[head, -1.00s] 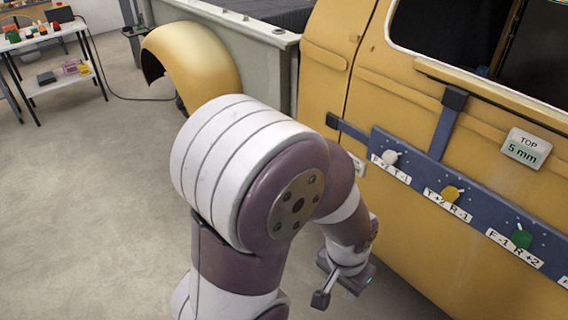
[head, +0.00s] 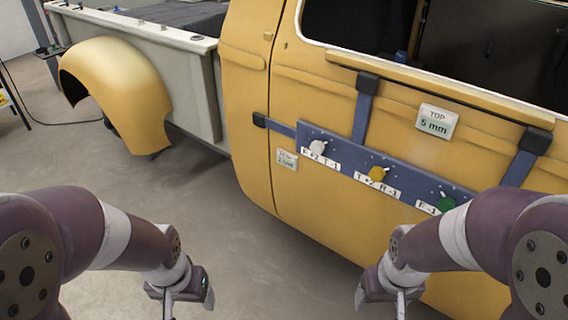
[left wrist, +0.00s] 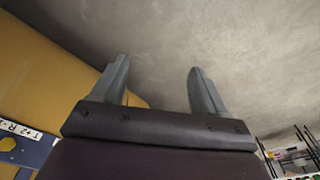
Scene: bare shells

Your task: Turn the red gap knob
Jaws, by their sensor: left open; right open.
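No red knob shows in these frames. A blue bar (head: 347,152) on the yellow door carries a white knob (head: 318,146), a yellow knob (head: 377,174) and a green knob (head: 446,204), with labels beneath. My right arm hides the bar's right end. My left gripper (head: 178,305) is low at the left, well apart from the bar. In the left wrist view its fingers (left wrist: 157,75) are open and empty, with floor beyond them. My right gripper (head: 388,303) is open, below the bar, and its fingertips are partly cut off by the frame.
The yellow truck door (head: 310,205) fills the right side. A display reading "TOP 5 mm" (head: 437,121) sits above the bar, and a smaller one (head: 287,160) sits left of it. A yellow fender (head: 120,90) stands at the left. Floor (head: 225,225) is clear between the arms.

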